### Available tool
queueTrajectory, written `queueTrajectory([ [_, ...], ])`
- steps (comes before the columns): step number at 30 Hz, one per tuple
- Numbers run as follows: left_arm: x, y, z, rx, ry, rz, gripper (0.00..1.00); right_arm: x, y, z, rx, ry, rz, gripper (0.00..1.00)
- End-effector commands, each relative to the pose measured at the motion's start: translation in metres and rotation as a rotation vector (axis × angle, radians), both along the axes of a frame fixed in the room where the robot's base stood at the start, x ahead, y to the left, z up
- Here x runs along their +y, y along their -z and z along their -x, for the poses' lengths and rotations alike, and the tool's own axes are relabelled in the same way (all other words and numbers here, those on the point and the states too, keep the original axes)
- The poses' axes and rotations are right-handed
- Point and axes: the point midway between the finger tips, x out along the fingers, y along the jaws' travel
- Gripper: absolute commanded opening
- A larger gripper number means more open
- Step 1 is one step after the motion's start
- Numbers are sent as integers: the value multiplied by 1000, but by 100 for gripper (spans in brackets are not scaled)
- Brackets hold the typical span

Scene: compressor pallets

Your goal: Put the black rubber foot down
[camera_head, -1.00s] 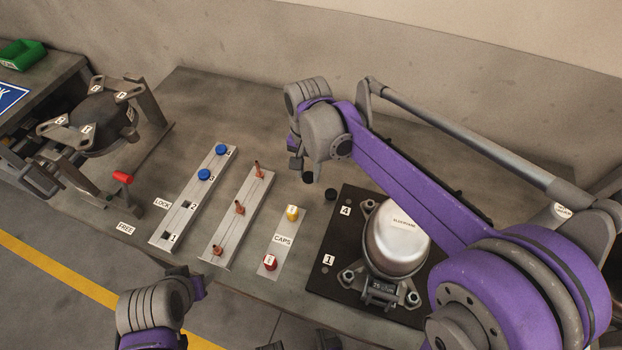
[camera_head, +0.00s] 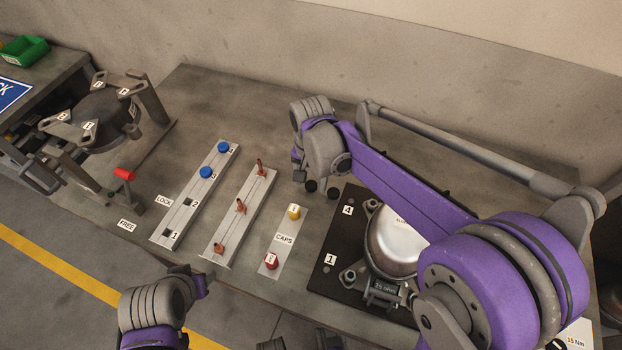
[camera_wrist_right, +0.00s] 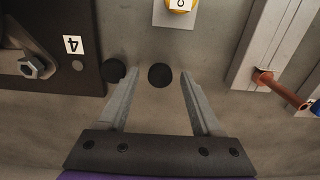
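The black rubber foot (camera_wrist_right: 160,75) stands on the grey tabletop between the two spread fingers of my right gripper (camera_wrist_right: 158,90), with a gap on each side in the right wrist view. My right gripper is open. A second black foot (camera_wrist_right: 115,71) stands close by, beside the left finger in that view. In the head view the foot (camera_head: 310,186) shows just by my right gripper (camera_head: 299,177), and the second foot (camera_head: 333,193) is right of it near the dark pallet (camera_head: 335,232). Of my left arm only the wrist part shows at the bottom; its fingers cannot be made out.
The pallet carries a silver compressor (camera_head: 395,245), partly hidden by my right arm. A caps plate (camera_head: 284,239) with a yellow cap (camera_head: 294,212) and a red cap (camera_head: 271,261) lies in front. Rails with copper pipes and blue caps lie to the left. The table behind is clear.

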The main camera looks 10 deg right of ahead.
Motion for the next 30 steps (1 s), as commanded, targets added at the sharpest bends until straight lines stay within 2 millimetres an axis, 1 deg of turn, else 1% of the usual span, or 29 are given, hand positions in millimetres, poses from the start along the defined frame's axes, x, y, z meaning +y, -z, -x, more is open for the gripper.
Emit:
queueTrajectory([
  [7, 0, -1, 0, 0, 0, 0, 50, 0, -1, 0, 0, 0, 0, 66],
  [11, 0, -4, -1, -2, 0, 0, 50, 0, -10, 0, 0, 0, 0, 66],
  [14, 0, -5, -1, -2, 0, 0, 50, 0, -26, 0, 0, 0, 0, 66],
  [21, 0, -9, -2, -4, 0, 0, 50, 0, -79, 0, 0, 0, 0, 66],
  [24, 0, -10, -2, -5, 0, 0, 50, 0, -97, 0, 0, 0, 0, 66],
  [27, 0, -11, -3, -5, 0, 0, 50, 0, -111, 0, 0, 0, 0, 66],
  [30, 0, -12, -3, -5, 0, 0, 50, 0, -120, 0, 0, 0, 0, 66],
])
